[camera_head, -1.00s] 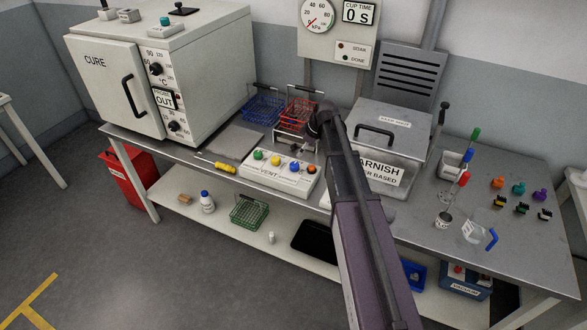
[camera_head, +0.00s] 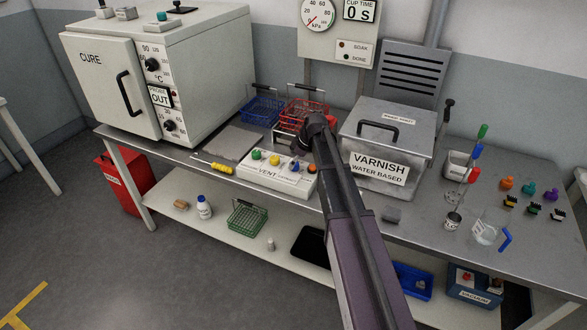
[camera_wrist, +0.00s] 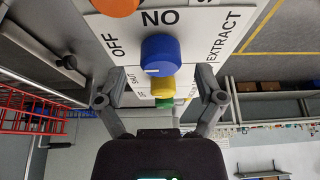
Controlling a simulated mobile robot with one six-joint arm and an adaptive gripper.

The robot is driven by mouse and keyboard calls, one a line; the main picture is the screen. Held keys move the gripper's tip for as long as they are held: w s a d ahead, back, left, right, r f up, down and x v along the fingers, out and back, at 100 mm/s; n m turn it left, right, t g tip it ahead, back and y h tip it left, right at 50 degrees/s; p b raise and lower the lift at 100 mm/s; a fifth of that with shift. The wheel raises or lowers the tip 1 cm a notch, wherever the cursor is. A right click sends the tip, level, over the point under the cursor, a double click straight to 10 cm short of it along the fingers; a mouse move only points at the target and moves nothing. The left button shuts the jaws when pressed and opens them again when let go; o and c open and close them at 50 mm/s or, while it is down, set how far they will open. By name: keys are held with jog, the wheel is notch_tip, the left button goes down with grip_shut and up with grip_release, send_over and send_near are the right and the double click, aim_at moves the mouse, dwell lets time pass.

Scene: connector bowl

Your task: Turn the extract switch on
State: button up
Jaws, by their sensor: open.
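The white switch box (camera_head: 283,180) stands on the bench in front of the wire baskets, with green, yellow and orange knobs visible on it. In the wrist view a blue knob (camera_wrist: 161,52) sits on its panel (camera_wrist: 212,38), by lettering that reads OFF, NO and EXTRACT in the picture. A pale mark shows on the knob's lower left face; its exact setting is unclear. My gripper (camera_wrist: 161,85) is open, its fingers apart on either side of the knob's line, with nothing held. In the head view my gripper (camera_head: 301,146) is over the box's back right part and partly hides it.
A red wire basket (camera_head: 303,113) and a blue one (camera_head: 262,108) stand behind the box. The varnish tank (camera_head: 375,180) stands to the right, the cure oven (camera_head: 110,75) to the left. A yellow-handled screwdriver (camera_head: 218,168) lies left of the box.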

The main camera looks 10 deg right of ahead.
jog(key=shift+b+x, duration=0.45)
jog(key=shift+x, duration=0.3)
jog(key=shift+c, duration=0.2)
jog(key=c, duration=1.1)
